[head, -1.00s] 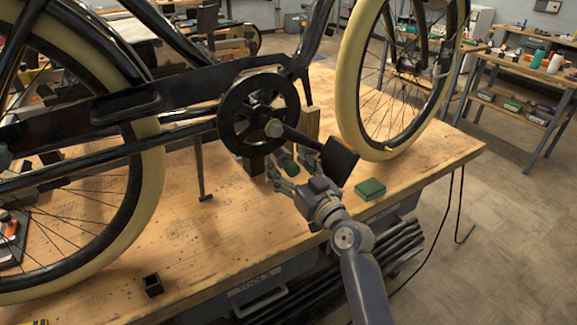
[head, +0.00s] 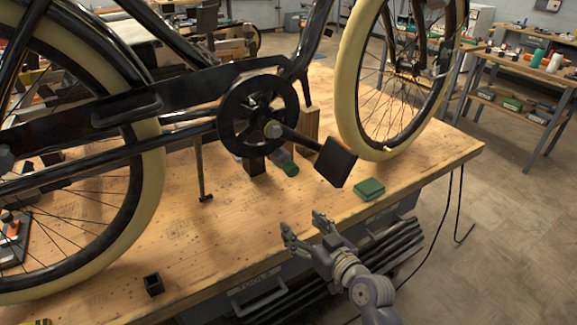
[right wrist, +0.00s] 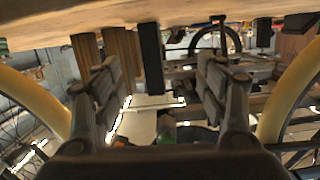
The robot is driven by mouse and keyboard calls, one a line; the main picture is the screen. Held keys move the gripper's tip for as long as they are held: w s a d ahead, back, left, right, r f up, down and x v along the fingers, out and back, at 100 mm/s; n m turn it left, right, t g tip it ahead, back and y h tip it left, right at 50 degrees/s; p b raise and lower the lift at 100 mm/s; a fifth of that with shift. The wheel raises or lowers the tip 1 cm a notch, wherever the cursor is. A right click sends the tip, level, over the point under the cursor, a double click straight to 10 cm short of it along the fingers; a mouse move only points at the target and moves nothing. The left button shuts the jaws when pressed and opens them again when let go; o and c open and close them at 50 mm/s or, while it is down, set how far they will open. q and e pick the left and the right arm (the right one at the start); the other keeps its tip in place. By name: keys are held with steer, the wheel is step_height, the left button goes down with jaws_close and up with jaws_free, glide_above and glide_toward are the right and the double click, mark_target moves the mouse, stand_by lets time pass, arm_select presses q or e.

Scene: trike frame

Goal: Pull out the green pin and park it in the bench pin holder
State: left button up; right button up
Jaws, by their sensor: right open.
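A green-ended piece with a greyish body (head: 290,168), which may be the green pin, shows on the bench beside the wooden support blocks, below the crank. I cannot tell whether it is seated in anything. A small black open-topped square holder (head: 152,283) stands near the bench's front edge at the left; it looks empty. My right gripper (head: 304,224) is open and empty near the front edge, apart from the green-ended piece. In the right wrist view its two fingers (right wrist: 162,88) are spread. My left gripper is not in view.
The black trike frame with its chainring (head: 258,117) and pedal (head: 335,162) stands over the wooden bench (head: 240,225). A green block (head: 369,187) lies near the right front edge. Wooden support blocks (head: 309,124) stand under the frame. The front middle of the bench is clear.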

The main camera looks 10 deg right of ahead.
steer(key=s+d+f+m+g+h, duration=0.1)
steer(key=s+f+g, duration=0.2)
steer(key=f, duration=1.1)
steer(key=shift+s, duration=0.15)
steer(key=shift+f, duration=0.1)
steer(key=s+d+f+g+h, duration=0.1)
steer(key=s+d+g+h, duration=0.2)
steer(key=s, duration=0.9)
steer(key=s+d+f+g+h, duration=0.1)
steer(key=s+d+f+g, duration=0.3)
steer(key=s, duration=0.8)
steer(key=s+d+f+g, duration=0.1)
steer(key=s+f, duration=0.3)
steer(key=f, duration=0.7)
steer(key=s+f+g, duration=0.2)
steer(key=s+f, duration=0.2)
steer(key=f, duration=0.7)
steer(key=s+d+f+h, duration=0.1)
steer(key=s+d+f, duration=0.1)
steer(key=s+f, duration=1)
steer(key=shift+s+d+g, duration=0.35)
steer(key=shift+s+g, duration=0.05)
steer(key=shift+s, duration=0.85)
steer(key=shift+f, duration=0.1)
